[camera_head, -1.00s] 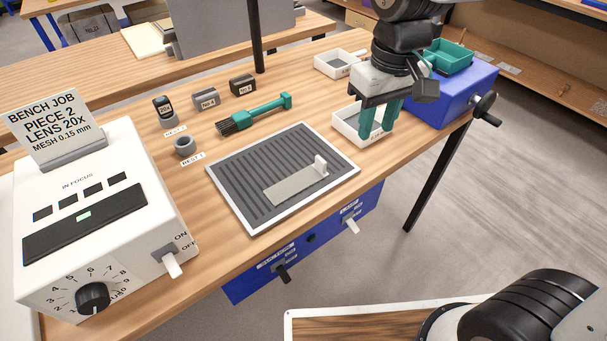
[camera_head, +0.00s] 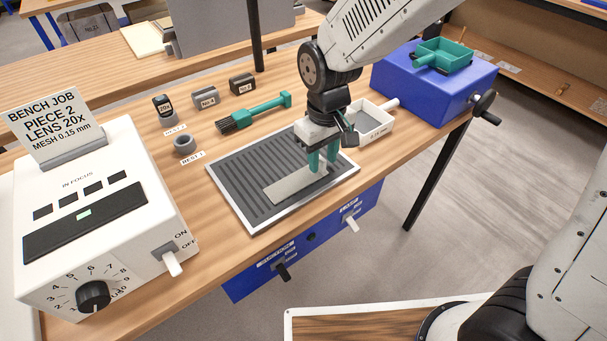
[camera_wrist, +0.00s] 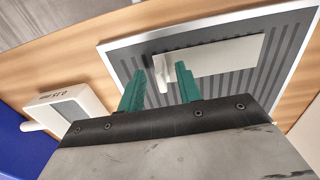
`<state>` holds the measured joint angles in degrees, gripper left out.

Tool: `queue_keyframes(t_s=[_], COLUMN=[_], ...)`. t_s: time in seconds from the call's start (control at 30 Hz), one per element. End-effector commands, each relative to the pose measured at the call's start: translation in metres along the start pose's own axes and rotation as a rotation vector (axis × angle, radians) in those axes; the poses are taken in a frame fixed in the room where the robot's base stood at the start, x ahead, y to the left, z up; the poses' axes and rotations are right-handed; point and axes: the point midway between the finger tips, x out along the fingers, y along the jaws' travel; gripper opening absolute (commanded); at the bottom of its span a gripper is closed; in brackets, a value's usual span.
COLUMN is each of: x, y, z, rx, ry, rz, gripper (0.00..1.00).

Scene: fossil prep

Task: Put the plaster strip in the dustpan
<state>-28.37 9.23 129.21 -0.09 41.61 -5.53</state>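The plaster strip, a pale flat strip with a small upright tab at one end, lies on a dark ribbed mat (camera_head: 238,184). The strip (camera_head: 292,187) shows in the wrist view too (camera_wrist: 215,58). My gripper (camera_head: 322,168) is low over the strip's tab end. In the wrist view its green fingers (camera_wrist: 160,69) are open, one on each side of the tab, with gaps visible. In the head view the fingers mostly hide the tab. A teal pan with a short handle, seemingly the dustpan (camera_head: 448,53), stands on a blue box at the upper right.
A white sieve tray (camera_head: 378,132) marked 0.15 mm stands just right of my gripper. A green-handled brush (camera_head: 255,111) lies behind the mat. The blue box (camera_head: 427,92) has a side crank. A white control box (camera_head: 95,215) fills the left.

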Motion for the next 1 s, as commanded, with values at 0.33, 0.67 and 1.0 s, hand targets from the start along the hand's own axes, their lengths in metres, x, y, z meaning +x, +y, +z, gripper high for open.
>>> queue_keyframes(t_s=[0.33,0.67,1.0], x=[0.002,0.002,-0.012], y=[0.000,0.000,0.001], z=[0.000,0.000,-0.001], rx=[0.000,0.001,0.001], ry=[0.002,0.002,0.004], rz=[0.000,0.000,0.000], gripper=[0.12,0.00,0.00])
